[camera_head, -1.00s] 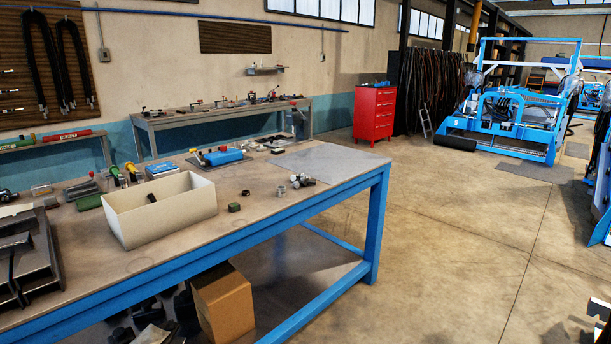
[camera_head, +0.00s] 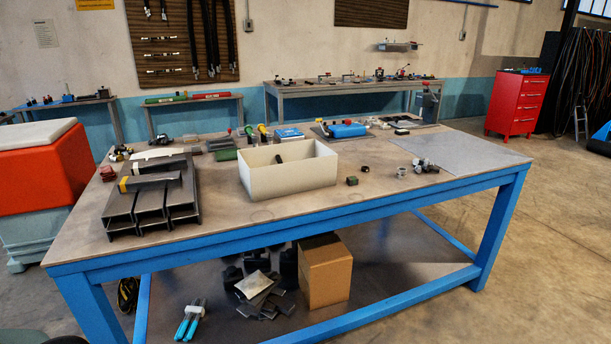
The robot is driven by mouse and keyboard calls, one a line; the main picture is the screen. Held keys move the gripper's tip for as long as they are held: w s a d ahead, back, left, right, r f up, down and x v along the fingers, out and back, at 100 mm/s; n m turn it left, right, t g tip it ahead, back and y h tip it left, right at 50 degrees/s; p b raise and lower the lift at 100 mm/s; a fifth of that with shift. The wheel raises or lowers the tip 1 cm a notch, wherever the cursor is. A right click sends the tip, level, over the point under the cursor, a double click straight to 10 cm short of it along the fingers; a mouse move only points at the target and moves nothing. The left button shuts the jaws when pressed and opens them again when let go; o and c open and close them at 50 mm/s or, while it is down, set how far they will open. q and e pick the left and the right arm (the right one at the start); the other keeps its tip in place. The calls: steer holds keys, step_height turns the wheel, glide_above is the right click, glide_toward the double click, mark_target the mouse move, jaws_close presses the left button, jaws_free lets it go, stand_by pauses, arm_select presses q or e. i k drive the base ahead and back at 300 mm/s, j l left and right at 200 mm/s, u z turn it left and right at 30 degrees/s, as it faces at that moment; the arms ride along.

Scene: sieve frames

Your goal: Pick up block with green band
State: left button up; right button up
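A small dark block with a greenish tint (camera_head: 352,181) lies on the workbench top (camera_head: 420,190), just right of the white open box (camera_head: 290,183). It is too small for me to make out a clear band. A second small dark piece (camera_head: 365,169) lies just behind it. Another dark piece (camera_head: 279,159) shows inside the white box, partly hidden by the front wall. Neither of my grippers is in view.
Dark metal channel parts (camera_head: 150,195) cover the bench's left end. Silver fittings (camera_head: 402,173) and a grey sheet (camera_head: 470,152) lie to the right. A cardboard box (camera_head: 325,272) stands below. A red cabinet (camera_head: 517,105) and open floor are at right.

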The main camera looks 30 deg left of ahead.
mark_target(353, 181)
steer(key=u, duration=0.35)
steer(key=i+l+u, duration=0.6)
steer(key=l, duration=0.2)
steer(key=i+l, duration=0.1)
steer(key=l, duration=0.2)
steer(key=i+l+u, duration=0.15)
steer(key=l, duration=0.4)
steer(key=i+l, duration=0.15)
steer(key=l, duration=0.15)
steer(key=i+l, duration=0.15)
steer(key=l, duration=0.2)
steer(key=i+l, duration=0.1)
steer(key=l, duration=0.2)
steer(key=i+l+u, duration=0.1)
steer(key=l, duration=0.25)
steer(key=i+l, duration=0.2)
steer(key=l, duration=0.1)
